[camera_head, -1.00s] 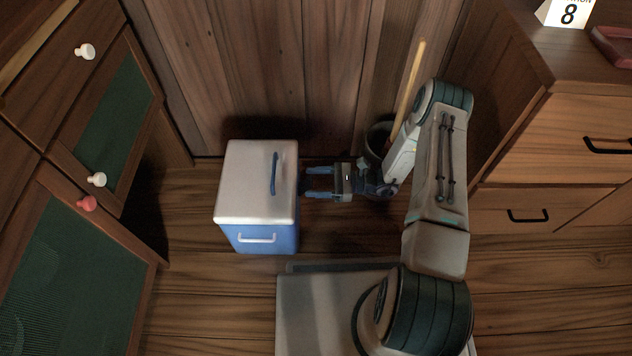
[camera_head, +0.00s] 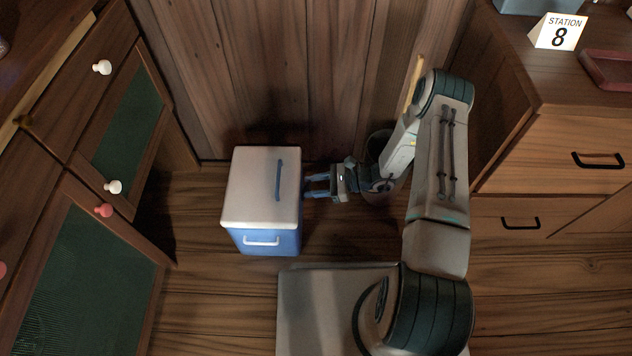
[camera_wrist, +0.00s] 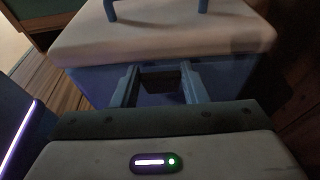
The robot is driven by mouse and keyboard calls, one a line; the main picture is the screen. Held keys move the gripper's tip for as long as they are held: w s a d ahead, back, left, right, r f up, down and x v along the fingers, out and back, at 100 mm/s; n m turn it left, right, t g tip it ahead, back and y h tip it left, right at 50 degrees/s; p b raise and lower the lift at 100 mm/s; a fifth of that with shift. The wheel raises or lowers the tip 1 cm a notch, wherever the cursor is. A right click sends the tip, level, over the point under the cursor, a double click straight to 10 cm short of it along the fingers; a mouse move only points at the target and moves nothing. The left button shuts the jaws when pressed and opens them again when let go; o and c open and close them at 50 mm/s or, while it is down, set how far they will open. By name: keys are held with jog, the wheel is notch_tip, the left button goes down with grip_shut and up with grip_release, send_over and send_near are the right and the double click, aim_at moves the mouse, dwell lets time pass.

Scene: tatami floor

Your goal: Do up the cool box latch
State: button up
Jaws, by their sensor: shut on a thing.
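The cool box (camera_head: 268,239) stands on the floor with a blue body and a pale lid (camera_head: 250,190). The lid lies flat on the body and has a blue handle (camera_head: 279,178) on top. My gripper (camera_head: 308,186) reaches in level from the right, at the box's right side. In the wrist view, the fingers (camera_wrist: 160,76) stand either side of a small dark piece, which I take as the latch (camera_wrist: 160,82), on the blue wall below the lid's rim. They are closed on it. The head view hides the latch, and its exact position is too dark to tell.
A wooden wall stands close behind the box. A cabinet with green panels (camera_head: 122,125) is at the left, and drawers (camera_head: 550,150) are at the right. A dark bin (camera_head: 378,143) with a wooden stick stands behind my forearm. Floor is free left of the box.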

dwell(0.3)
jog(key=o, duration=1)
jog(key=p+v, duration=0.3)
jog(key=v, duration=0.9)
jog(key=shift+p, duration=0.4)
jog(key=shift+w, duration=0.1)
